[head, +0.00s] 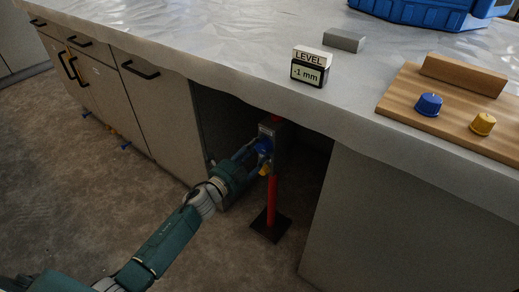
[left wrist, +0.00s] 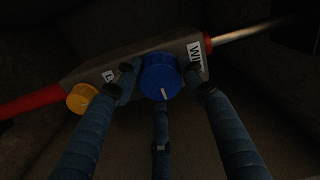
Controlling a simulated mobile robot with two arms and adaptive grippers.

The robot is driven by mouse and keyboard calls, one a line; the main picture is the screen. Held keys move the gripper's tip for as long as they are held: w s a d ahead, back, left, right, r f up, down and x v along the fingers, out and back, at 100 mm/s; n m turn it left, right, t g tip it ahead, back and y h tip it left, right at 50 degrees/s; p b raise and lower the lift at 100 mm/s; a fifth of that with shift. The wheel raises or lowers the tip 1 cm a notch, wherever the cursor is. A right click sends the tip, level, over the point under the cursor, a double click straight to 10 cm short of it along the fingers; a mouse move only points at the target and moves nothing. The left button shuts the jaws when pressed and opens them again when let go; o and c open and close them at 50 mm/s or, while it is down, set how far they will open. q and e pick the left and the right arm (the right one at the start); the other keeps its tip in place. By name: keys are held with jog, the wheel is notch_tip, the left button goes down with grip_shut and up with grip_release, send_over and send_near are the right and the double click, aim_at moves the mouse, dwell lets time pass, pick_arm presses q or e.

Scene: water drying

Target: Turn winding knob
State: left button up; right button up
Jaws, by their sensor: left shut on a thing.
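The blue winding knob (left wrist: 160,77) sits on a grey housing (left wrist: 122,62) on a red post (head: 271,200) under the worktop. A label partly reading "WI" is beside it. My left gripper (left wrist: 163,88) has its fingers around the blue knob and is shut on it; a white mark on the knob points down in the left wrist view. In the head view my left gripper (head: 254,155) reaches the housing and partly hides it. A yellow knob (left wrist: 81,98) is on the same housing, to the left in the left wrist view. My right gripper is not in view.
The worktop (head: 230,55) overhangs the recess. On it stand a level display (head: 311,67) reading -1 mm, a grey block (head: 344,39), and a wooden board (head: 420,112) with a blue knob (head: 428,105) and a yellow knob (head: 483,124). Cabinets (head: 140,95) flank the recess.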

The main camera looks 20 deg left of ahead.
pick_arm(q)
jog(key=o, duration=1.2)
jog(key=shift+c, duration=0.2)
jog(key=v, duration=1.2)
